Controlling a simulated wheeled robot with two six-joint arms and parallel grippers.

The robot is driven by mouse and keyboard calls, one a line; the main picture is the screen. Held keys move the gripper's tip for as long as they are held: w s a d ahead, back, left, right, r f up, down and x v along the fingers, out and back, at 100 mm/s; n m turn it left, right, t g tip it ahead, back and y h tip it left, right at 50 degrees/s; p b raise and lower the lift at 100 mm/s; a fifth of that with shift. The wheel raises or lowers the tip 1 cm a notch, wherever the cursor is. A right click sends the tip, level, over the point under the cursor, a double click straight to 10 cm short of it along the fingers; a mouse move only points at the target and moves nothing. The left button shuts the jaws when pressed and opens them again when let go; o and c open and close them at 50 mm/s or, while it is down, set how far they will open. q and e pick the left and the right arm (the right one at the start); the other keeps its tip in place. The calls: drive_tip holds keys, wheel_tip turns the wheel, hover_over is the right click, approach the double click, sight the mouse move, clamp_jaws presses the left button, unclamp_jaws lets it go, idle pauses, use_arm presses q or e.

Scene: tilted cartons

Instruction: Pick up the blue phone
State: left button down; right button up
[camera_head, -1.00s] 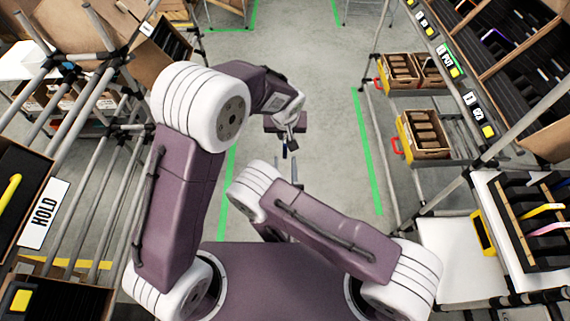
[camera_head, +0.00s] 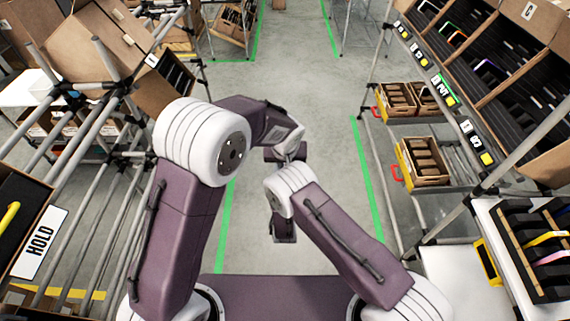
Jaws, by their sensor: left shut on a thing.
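My left arm reaches forward from the left. Its gripper (camera_head: 274,154) is over the aisle, partly behind my right arm's elbow. It is shut on a thing whose visible trace is the thin blue piece seen at its fingertips a second ago, which fits the blue phone. The phone itself is hidden now. My right arm is folded in the middle, and a dark part that seems to be its gripper (camera_head: 284,236) hangs below the elbow. Its fingers do not show.
A sloped rack with tilted cartons (camera_head: 545,60) holding dark phones, some with coloured edges, stands at right. Crates (camera_head: 425,160) of dark items sit lower. A tilted carton (camera_head: 163,85) and pipe rack with a HOLD sign (camera_head: 40,244) are at left. The aisle floor (camera_head: 300,90) is clear.

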clamp_jaws()
use_arm(q)
drive_tip(key=shift+r, duration=0.65)
